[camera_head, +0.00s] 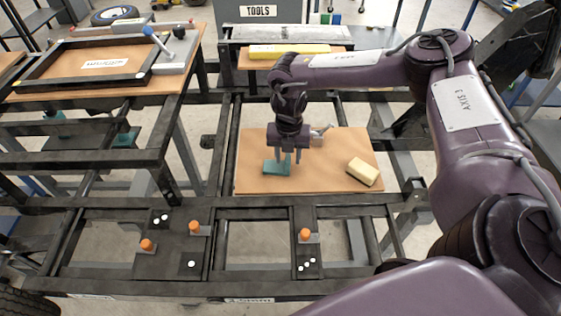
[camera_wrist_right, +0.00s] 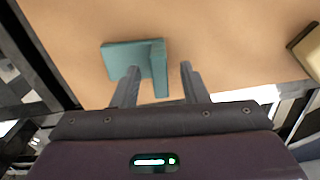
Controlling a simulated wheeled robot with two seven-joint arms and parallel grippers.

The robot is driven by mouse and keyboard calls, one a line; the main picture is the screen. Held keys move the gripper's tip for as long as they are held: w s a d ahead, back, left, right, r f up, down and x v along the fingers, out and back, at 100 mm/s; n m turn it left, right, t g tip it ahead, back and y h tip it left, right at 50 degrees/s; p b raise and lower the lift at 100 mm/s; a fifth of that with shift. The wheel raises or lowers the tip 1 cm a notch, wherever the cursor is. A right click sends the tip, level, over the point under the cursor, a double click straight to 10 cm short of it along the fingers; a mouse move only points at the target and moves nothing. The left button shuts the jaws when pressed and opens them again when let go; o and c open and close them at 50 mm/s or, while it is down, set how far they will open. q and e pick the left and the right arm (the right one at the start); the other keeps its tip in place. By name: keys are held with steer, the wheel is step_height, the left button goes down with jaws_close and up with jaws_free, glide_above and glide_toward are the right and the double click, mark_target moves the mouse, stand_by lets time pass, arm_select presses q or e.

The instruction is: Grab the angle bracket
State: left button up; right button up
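The teal angle bracket (camera_head: 273,168) lies on the brown board, with one flat leg and one raised leg. It also shows in the right wrist view (camera_wrist_right: 124,60), where the raised leg is at its right end. My right gripper (camera_head: 287,158) points down over the bracket in the head view. In the right wrist view my right gripper (camera_wrist_right: 157,73) is open, with its left finger in front of the flat leg and its right finger to the right of the raised leg. I cannot tell whether either finger touches it. My left gripper is not in view.
The brown board (camera_head: 331,183) rests in a black metal frame. A pale yellow block (camera_head: 363,171) lies on its right side, and a metal part (camera_head: 321,130) sits behind my gripper. Orange-topped pegs (camera_head: 305,235) stand on the frame's front.

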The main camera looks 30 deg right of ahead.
steer(key=shift+f, duration=0.25)
steer(key=shift+c, duration=0.8)
steer(key=c, duration=0.5)
jaws_close()
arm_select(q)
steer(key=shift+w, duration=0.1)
arm_select(e)
steer(key=shift+r, duration=0.15)
